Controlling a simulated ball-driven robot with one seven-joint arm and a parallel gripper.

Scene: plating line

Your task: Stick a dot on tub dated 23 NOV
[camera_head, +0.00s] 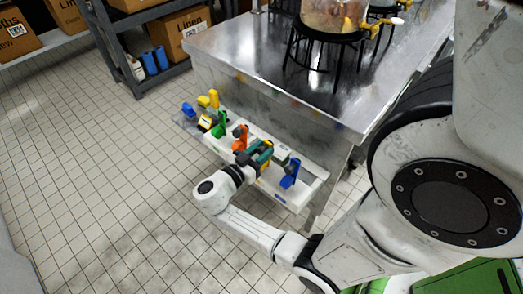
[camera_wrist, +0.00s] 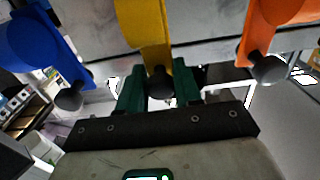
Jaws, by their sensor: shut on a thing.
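My gripper (camera_head: 262,153) is at the long white rail (camera_head: 310,187) on the side of the steel table. In the wrist view its dark green fingers (camera_wrist: 158,90) close around the yellow dispenser lever (camera_wrist: 148,25), near its black knob (camera_wrist: 160,82). A blue lever (camera_wrist: 45,40) hangs to the left and an orange lever (camera_wrist: 272,22) to the right, both apart from the fingers. In the head view the orange lever (camera_head: 240,136) and blue lever (camera_head: 290,175) flank my gripper. No date or tub marked 23 NOV can be read, and no loose dot is visible.
The steel table (camera_head: 240,45) stands behind the rail, with a clear dispenser on a black stand (camera_head: 335,18) on top. Green (camera_head: 220,125) and yellow (camera_head: 213,98) levers are farther left. A shelf with cartons (camera_head: 180,30) is at the back. The tiled floor (camera_head: 110,150) is clear.

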